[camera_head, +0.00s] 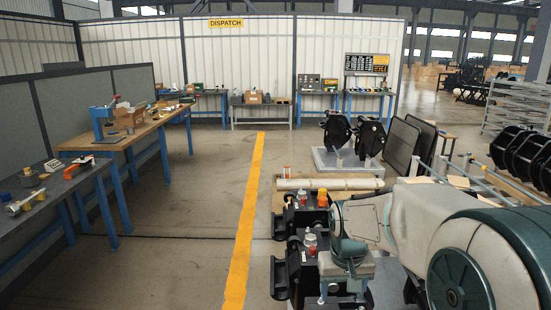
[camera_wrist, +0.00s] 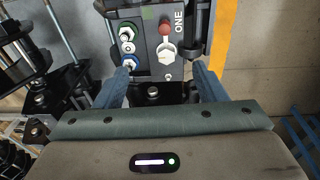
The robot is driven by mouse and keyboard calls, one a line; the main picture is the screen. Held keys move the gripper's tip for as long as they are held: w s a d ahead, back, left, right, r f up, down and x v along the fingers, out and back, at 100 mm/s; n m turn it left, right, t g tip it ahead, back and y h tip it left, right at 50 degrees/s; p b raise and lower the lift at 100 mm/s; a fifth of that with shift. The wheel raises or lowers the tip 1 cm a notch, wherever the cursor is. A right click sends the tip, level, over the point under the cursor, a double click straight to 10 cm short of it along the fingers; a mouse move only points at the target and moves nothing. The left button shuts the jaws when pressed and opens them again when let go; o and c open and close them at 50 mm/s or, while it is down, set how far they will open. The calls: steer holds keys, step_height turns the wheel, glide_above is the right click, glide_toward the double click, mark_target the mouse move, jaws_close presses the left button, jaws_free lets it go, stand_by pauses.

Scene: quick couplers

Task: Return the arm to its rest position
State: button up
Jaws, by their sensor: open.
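My gripper (camera_wrist: 162,82) is open in the wrist view, its two blue fingers spread wide with nothing held between them. The block carries a red-knobbed lever (camera_wrist: 165,30), a green-ringed port (camera_wrist: 128,31) and a blue-ringed port (camera_wrist: 128,62). A black part with a bolt shows between the fingers; I cannot tell the height gap. In the head view my arm (camera_head: 400,222) reaches in from the lower right, bent down over the coupler stands (camera_head: 292,270), and hides part of them.
A yellow floor line (camera_head: 243,215) runs left of the stands, with clear floor beside it. Workbenches (camera_head: 150,127) line the left wall. Black attachments (camera_head: 352,136) stand on a pallet behind the arm. Dark panels (camera_head: 401,145) and rods are close on the right.

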steer(key=s+r+t, duration=0.1)
steer(key=s+r, duration=0.1)
steer(key=s, duration=1.4)
steer(key=shift+s+a+r+t+y, duration=0.15)
steer(key=shift+s+r+t+y, duration=0.15)
steer(key=shift+s+t, duration=0.1)
